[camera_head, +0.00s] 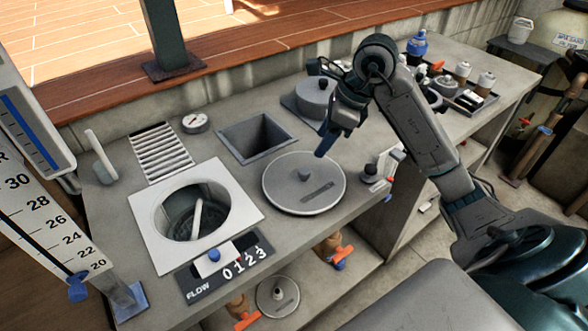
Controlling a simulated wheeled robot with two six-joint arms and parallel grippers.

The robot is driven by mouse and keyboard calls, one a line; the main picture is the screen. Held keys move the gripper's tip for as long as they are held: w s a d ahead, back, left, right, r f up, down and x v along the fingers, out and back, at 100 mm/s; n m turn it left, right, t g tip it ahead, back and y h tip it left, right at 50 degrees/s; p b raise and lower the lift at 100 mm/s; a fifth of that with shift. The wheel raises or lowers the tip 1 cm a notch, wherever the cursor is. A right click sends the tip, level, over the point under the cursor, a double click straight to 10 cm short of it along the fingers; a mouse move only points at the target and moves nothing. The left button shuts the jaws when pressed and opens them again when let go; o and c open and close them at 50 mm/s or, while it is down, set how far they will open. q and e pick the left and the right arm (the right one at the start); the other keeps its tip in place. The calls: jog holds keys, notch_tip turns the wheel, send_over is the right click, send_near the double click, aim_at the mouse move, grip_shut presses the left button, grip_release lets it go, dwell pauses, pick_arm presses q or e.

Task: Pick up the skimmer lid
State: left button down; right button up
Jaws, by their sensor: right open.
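The skimmer lid (281,197), a round grey disc with a small central knob and a dark slot or label, lies flat on the grey counter. Left of it is the white square skimmer frame (149,212), whose round opening is uncovered and shows a dark basket with a pale handle. My right gripper (328,148) hangs just above the lid's far right edge, pointing down. It is open and empty, and appears apart from the knob. One finger largely hides the other. My left gripper is out of view.
A square recess (256,137) lies behind the lid, with a grey lidded housing (311,97) beside it. Small dark fittings (370,171) stand close right of the lid. A flow counter (228,267) sits at the front edge. A smaller disc (277,296) lies on the lower shelf.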

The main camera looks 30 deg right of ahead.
aim_at(306, 170)
jog(key=x, duration=0.4)
jog(key=shift+s+b, duration=0.25)
jog(key=shift+b, duration=0.05)
jog(key=shift+a+f, duration=0.15)
jog(key=shift+f, duration=0.15)
jog(key=shift+w+a+f, duration=0.15)
jog(key=shift+w+f, duration=0.05)
jog(key=shift+f, duration=0.35)
jog(key=x, duration=0.1)
jog(key=b+x, duration=0.1)
jog(key=x, duration=0.1)
jog(key=shift+s+a+f+b, duration=0.15)
jog(key=shift+s+f+b, duration=0.05)
jog(key=shift+f+b, duration=0.2)
jog(key=shift+w+a+f, duration=0.15)
jog(key=shift+w+f, duration=0.05)
jog(key=shift+f, duration=0.15)
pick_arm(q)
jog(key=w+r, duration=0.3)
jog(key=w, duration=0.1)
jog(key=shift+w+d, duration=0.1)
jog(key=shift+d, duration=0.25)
pick_arm(e)
grip_shut()
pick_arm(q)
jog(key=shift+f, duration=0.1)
pick_arm(e)
jog(key=shift+r, duration=0.1)
